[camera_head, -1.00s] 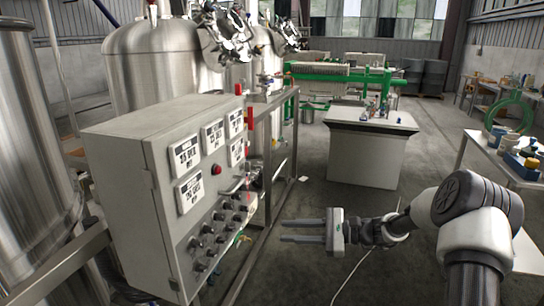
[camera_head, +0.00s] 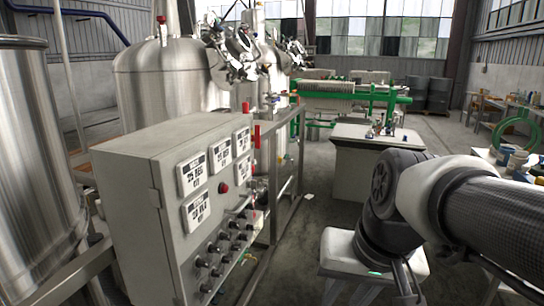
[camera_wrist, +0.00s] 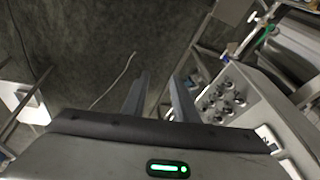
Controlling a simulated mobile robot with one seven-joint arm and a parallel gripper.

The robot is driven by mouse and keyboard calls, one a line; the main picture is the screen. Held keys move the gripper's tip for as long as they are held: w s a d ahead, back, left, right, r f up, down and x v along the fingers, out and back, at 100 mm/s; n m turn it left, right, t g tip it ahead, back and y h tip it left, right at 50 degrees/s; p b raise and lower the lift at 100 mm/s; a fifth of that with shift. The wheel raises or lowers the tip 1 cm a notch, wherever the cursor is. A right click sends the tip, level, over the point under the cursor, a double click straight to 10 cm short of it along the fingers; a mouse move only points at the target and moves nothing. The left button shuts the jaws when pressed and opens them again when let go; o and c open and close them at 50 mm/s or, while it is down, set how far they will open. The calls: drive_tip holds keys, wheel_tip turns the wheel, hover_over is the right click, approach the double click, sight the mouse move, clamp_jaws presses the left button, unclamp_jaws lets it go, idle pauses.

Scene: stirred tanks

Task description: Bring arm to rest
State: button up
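My arm enters the head view from the right and folds back at a large dark joint. My gripper (camera_head: 408,284) is low right of centre in that view, its pale body with a small green light and its fingers pointing down. In the wrist view my gripper (camera_wrist: 160,100) shows two grey fingers apart, with only bare floor seen between them, so it is open and empty. The grey control box (camera_head: 150,190) stands to the left, apart from my gripper. It also shows at the right of the wrist view (camera_wrist: 262,108).
Steel tanks (camera_head: 165,70) stand behind the control box, beside a metal frame (camera_head: 298,165). A white-topped bench (camera_head: 350,150) is partly behind my arm. A side table with a green hose (camera_head: 515,130) is at the right. A thin cable (camera_wrist: 115,80) lies on the open floor.

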drive_tip(key=s+d+r+t+p, duration=0.1)
drive_tip(key=s+r+p, duration=0.1)
drive_tip(key=r+p, duration=0.7)
drive_tip(key=s+d+r+n+t+h+p, duration=0.1)
drive_tip(key=r+p, duration=0.7)
drive_tip(key=r, duration=0.1)
drive_tip(key=shift+s+d+r+n+p, duration=0.3)
drive_tip(key=shift+s+d+r+p, duration=0.05)
drive_tip(key=shift+s, duration=0.05)
drive_tip(key=shift+a, duration=0.1)
